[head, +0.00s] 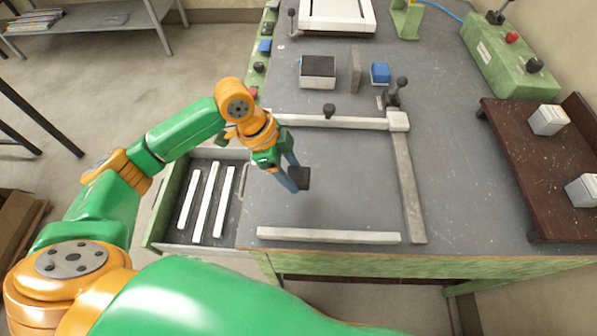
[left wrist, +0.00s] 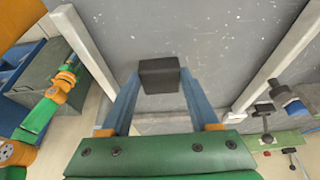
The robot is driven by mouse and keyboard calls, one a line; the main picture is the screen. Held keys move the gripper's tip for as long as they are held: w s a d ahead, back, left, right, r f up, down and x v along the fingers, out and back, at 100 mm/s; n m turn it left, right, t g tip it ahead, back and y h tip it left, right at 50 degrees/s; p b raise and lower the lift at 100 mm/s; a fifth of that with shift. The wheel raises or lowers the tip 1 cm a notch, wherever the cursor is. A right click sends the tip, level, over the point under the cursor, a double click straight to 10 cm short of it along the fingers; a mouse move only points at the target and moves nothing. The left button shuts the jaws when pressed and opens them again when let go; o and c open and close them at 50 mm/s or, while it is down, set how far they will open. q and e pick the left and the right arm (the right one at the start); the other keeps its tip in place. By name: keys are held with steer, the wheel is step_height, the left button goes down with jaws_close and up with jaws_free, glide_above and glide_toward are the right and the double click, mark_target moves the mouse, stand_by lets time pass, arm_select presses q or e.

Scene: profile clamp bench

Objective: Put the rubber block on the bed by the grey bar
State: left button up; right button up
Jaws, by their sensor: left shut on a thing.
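My left gripper (head: 297,178) is shut on a small black rubber block (head: 304,178). In the left wrist view the block (left wrist: 159,75) sits between the two blue fingertips (left wrist: 158,80). The gripper points down over the bare bed (head: 340,180), with the block apparently held above it. A long pale grey bar (head: 328,236) lies along the bed's front edge. A grey bar (head: 409,190) runs front to back on the right side. A whitish bar (head: 350,122) runs along the back and meets a pale corner piece (head: 398,121). My right gripper is out of view.
An open drawer (head: 165,205) with several white strips is at the left. Behind the back bar stand a dark-topped box (head: 318,72), a grey upright plate (head: 355,68) and a blue block (head: 380,73). A brown stand (head: 530,180) with pale blocks is at the right.

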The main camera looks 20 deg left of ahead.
mark_target(295, 178)
arm_select(q)
steer(key=shift+w+d+f, duration=0.25)
steer(key=shift+w+f, duration=0.15)
steer(key=shift+f, duration=0.15)
steer(key=shift+w+d+f, duration=0.2)
steer(key=shift+w+f, duration=0.15)
steer(key=shift+f, duration=0.2)
steer(key=f, duration=0.1)
steer(key=f+p, duration=0.1)
steer(key=shift+s+a+f, duration=0.1)
steer(key=shift+a+f, duration=0.1)
steer(key=shift+f, duration=0.35)
steer(key=o, duration=1.4)
steer(key=shift+r, duration=0.35)
steer(key=v, duration=1.1)
steer(key=shift+a+r+b, duration=0.2)
steer(key=shift+r+b, duration=0.1)
